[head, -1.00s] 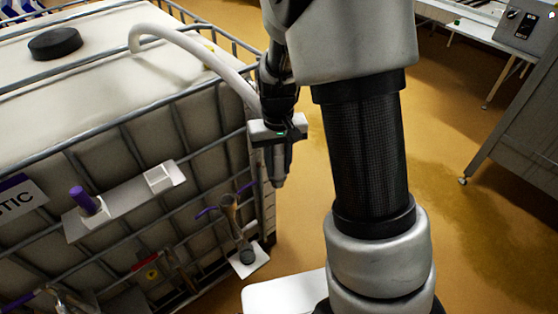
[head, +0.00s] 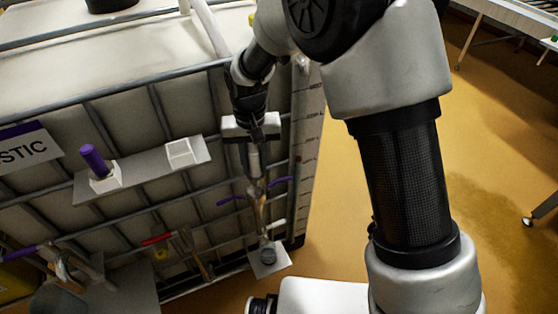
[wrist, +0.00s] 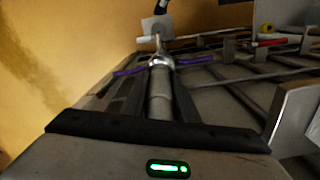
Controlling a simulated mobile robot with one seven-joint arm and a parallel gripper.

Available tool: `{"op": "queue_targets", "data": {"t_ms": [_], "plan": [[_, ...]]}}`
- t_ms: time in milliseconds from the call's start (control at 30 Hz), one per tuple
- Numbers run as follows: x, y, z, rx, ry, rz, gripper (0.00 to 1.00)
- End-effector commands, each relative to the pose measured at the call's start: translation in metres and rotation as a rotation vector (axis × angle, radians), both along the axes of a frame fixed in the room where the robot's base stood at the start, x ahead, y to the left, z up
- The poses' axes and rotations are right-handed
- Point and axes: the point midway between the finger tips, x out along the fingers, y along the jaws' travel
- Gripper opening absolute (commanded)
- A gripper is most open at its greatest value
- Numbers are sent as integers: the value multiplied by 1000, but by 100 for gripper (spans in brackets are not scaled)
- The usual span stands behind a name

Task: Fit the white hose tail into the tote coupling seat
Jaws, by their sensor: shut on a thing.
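The white hose (head: 208,30) runs over the tote's top edge towards my gripper. My gripper (head: 254,152) is shut on the grey-white hose tail (head: 254,163), which points down; the tail also shows between the fingers in the wrist view (wrist: 159,88). The tote coupling seat (head: 257,201), with purple levers spread to both sides, is just below the tail on the tote's front. In the wrist view the coupling's metal mouth (wrist: 160,61) lies in line beyond the tail. I cannot tell whether the tail touches or enters it.
The caged tote (head: 122,125) fills the left. A shelf (head: 133,172) with a purple-topped piece (head: 95,160) and a white block (head: 181,152) is left of my gripper. A red-handled valve (head: 158,239) is lower left. Open yellow floor (head: 335,240) is on the right.

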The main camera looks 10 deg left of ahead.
Motion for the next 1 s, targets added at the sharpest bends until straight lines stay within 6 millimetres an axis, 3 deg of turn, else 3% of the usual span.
{"op": "queue_targets", "data": {"t_ms": [533, 1000], "plan": [[-2, 6, -1, 1, -1, 4, 0], [-2, 6, -20, 1, 0, 4, 0]]}}
